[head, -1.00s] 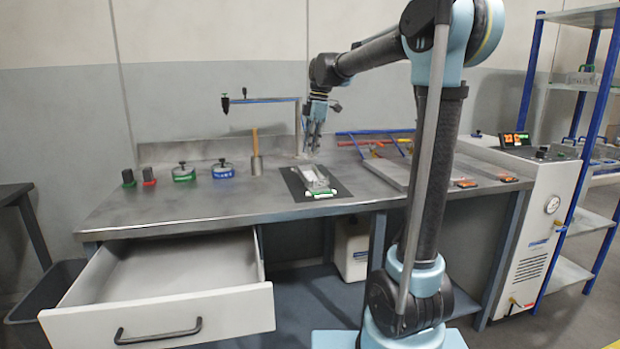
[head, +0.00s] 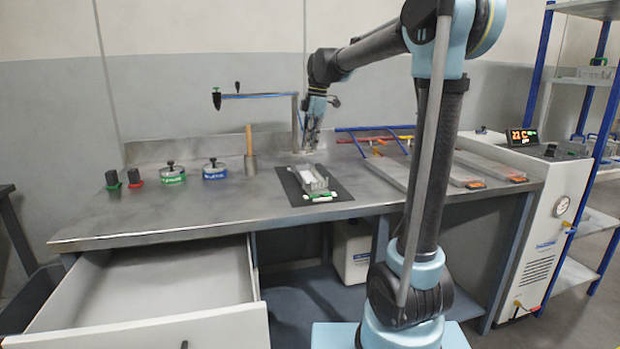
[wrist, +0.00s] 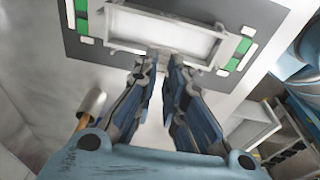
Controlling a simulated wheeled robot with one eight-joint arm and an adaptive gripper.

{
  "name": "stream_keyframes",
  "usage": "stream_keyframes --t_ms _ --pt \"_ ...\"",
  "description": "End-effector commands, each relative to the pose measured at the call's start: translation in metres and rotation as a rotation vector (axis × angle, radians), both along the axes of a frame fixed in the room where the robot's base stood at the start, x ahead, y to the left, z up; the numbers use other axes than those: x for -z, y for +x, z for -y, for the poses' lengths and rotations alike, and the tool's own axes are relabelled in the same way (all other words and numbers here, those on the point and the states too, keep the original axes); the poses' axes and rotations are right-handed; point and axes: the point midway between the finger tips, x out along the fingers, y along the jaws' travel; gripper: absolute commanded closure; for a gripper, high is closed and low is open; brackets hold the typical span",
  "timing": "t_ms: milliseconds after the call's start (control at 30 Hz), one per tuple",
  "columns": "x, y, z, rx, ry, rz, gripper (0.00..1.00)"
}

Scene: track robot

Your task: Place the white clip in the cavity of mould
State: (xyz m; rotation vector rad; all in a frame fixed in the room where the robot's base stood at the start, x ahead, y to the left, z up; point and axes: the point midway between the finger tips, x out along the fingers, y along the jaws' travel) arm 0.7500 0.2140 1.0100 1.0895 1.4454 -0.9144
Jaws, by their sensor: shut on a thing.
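The mould (head: 316,180) is a pale rectangular frame on a dark mat (head: 345,196) near the bench's middle. In the wrist view the mould (wrist: 115,24) spans the top, with its long cavity facing up. Green pieces (wrist: 238,55) and small white pieces (wrist: 222,73) lie beside its ends. My gripper (head: 310,149) is above the bench behind the mould in the head view. In the wrist view its fingers (wrist: 165,60) are close together at the mould's near edge. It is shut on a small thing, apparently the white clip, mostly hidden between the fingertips.
A bent rod stand (head: 258,96) rises behind. Flat trays (head: 400,173) lie to the right. A drawer (head: 150,290) is open below the bench's left side.

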Motion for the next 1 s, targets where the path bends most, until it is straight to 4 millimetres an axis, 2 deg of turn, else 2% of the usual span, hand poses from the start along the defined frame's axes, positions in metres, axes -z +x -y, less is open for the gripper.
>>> stream_keyframes --t_ms 200,467,733,1000 --pt "0.036 0.0 -0.001 -0.001 0.0 0.0 1.0" --pt "0.055 0.0 -0.001 -0.001 0.0 0.0 1.0" --pt "0.088 -0.001 -0.001 -0.001 0.0 0.0 1.0" --pt "0.093 -0.001 -0.001 -0.001 0.0 0.0 1.0"
